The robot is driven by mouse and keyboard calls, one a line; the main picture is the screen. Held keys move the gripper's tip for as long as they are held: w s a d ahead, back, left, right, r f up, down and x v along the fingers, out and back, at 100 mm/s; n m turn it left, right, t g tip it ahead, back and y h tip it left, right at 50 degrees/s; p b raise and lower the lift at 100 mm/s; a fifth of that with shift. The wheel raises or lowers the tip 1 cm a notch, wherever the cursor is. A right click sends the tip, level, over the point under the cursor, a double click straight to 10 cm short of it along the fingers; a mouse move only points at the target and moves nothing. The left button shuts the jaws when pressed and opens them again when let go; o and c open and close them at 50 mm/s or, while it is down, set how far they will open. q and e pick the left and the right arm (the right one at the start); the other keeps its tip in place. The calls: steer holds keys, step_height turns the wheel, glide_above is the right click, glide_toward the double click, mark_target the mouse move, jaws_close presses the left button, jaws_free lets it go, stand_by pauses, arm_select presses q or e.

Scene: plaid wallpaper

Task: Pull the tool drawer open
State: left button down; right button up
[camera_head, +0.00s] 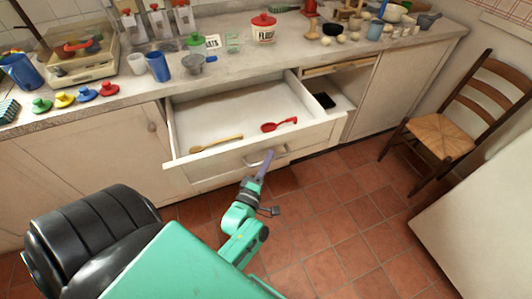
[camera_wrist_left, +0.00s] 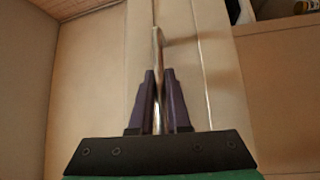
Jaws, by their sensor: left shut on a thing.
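The tool drawer (camera_head: 190,171) is pulled well out of the counter. Inside it lie a wooden spoon (camera_head: 216,144) near the front left and a red utensil (camera_head: 279,125) near the front right. My left gripper (camera_head: 267,158) is at the metal handle (camera_head: 280,153) on the drawer's front panel. In the left wrist view, the two purple fingers (camera_wrist_left: 161,100) are shut on the handle bar (camera_wrist_left: 157,50), which stands upright in that picture. My right gripper is not in view.
The counter top (camera_head: 130,88) above holds coloured lids, blue cups, a scale, jars and a flour canister (camera_head: 263,28). An open compartment (camera_head: 335,92) is right of the drawer. A wooden chair (camera_head: 450,115) stands at right. The tiled floor (camera_head: 330,215) before the drawer is clear.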

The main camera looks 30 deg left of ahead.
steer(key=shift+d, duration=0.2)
arm_select(q)
steer(key=c, duration=0.9)
jaws_free()
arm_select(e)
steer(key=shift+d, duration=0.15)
arm_select(q)
steer(key=b+v, duration=0.1)
steer(key=v, duration=1.3)
steer(key=shift+s+b, duration=0.35)
steer(key=shift+b, duration=0.05)
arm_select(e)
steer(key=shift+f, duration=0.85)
arm_select(q)
steer(key=shift+d, duration=0.1)
